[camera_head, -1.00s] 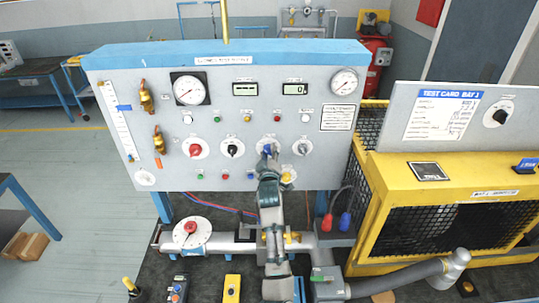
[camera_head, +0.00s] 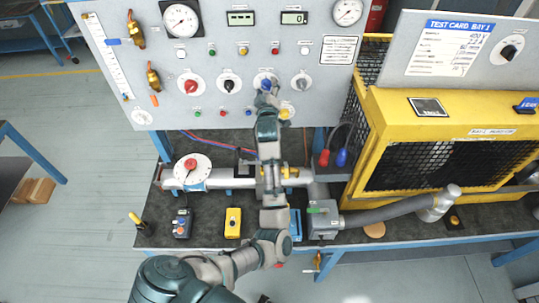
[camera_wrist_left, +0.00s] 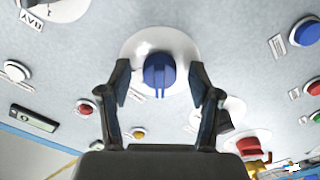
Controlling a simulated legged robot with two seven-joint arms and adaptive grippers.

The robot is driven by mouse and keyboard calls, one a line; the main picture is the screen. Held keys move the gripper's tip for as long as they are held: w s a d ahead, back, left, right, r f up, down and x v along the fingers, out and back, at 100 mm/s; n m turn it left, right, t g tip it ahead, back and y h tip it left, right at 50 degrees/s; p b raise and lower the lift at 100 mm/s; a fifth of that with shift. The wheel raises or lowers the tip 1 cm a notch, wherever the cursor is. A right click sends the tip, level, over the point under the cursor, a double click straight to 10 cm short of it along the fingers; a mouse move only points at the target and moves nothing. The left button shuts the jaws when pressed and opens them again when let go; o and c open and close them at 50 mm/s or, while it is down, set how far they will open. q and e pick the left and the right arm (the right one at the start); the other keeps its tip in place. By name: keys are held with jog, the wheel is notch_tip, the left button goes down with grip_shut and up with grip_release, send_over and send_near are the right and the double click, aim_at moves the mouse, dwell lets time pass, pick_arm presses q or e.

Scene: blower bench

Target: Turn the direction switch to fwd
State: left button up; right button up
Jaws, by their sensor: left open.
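The grey control panel (camera_head: 150,95) carries a row of rotary knobs on white round plates: red (camera_head: 191,86), black (camera_head: 229,86), blue (camera_head: 264,79) and grey (camera_head: 302,84). Their labels are too small to read, so I cannot tell by text which is the direction switch. My left gripper (camera_head: 266,92) is at the blue knob and partly covers it. In the left wrist view, the open fingers of the left gripper (camera_wrist_left: 163,100) stand either side of the blue knob (camera_wrist_left: 159,72), with gaps between. My right gripper is out of view.
Below the panel, a pipe with a red-knobbed white disc (camera_head: 190,164) runs along the dark bench. A yellow box (camera_head: 233,222) and a small control box (camera_head: 182,223) lie in front. A yellow caged machine (camera_head: 450,115) stands on the right.

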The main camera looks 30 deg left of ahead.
pick_arm(q)
jog(key=m, duration=0.3)
jog(key=shift+a+r+p, duration=0.1)
jog(key=shift+p, duration=0.25)
jog(key=m+p, duration=0.3)
jog(key=m, duration=0.2)
jog(key=shift+s+r+m+p, duration=0.1)
jog(key=shift+r+m+p, duration=0.05)
jog(key=shift+m+p, duration=0.15)
jog(key=b+v, duration=0.5)
jog(key=v, duration=1.3)
jog(key=s+d+f+m+g+h, duration=0.2)
jog(key=s+f, duration=0.1)
jog(key=f, duration=0.8)
jog(key=s+d+f+m+g+h, duration=0.2)
jog(key=f+h, duration=0.1)
jog(key=f, duration=0.9)
jog(key=shift+s+d, duration=0.3)
jog(key=shift+s, duration=0.1)
jog(key=shift+f, duration=0.1)
